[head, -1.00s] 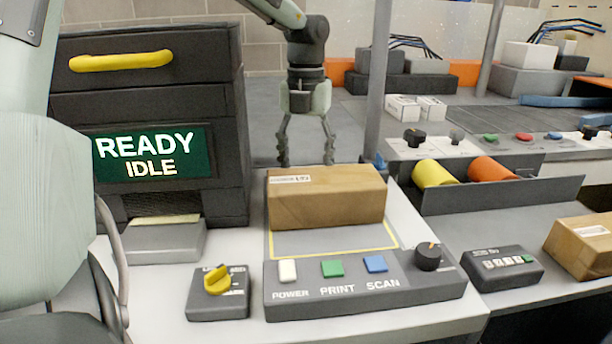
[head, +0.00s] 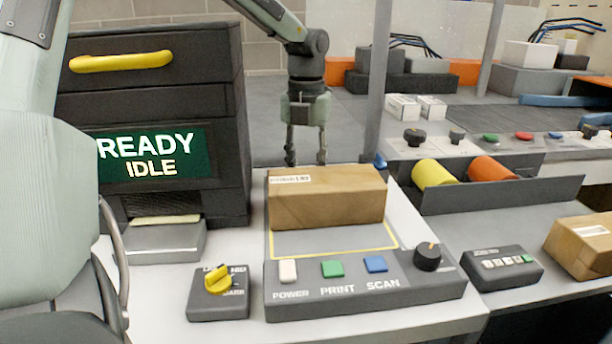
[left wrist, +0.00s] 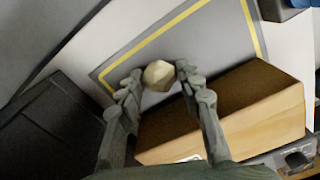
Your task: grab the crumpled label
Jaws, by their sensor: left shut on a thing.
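The crumpled label (left wrist: 158,75) is a small pale, beige ball. In the left wrist view it sits between the fingertips of my left gripper (left wrist: 159,79), over the grey pad outlined in yellow and beside the cardboard box. In the head view my left gripper (head: 306,160) points down just behind the cardboard box (head: 327,205), its fingers drawn in around the label. The label does not show in the head view. My right gripper is in neither view.
The cardboard box, also in the left wrist view (left wrist: 240,110), is close beside the gripper. A dark printer cabinet (head: 150,105) reading READY IDLE stands left. A button panel (head: 365,290) and a yellow-knob box (head: 218,295) line the front. A grey post (head: 378,90) rises right of the gripper.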

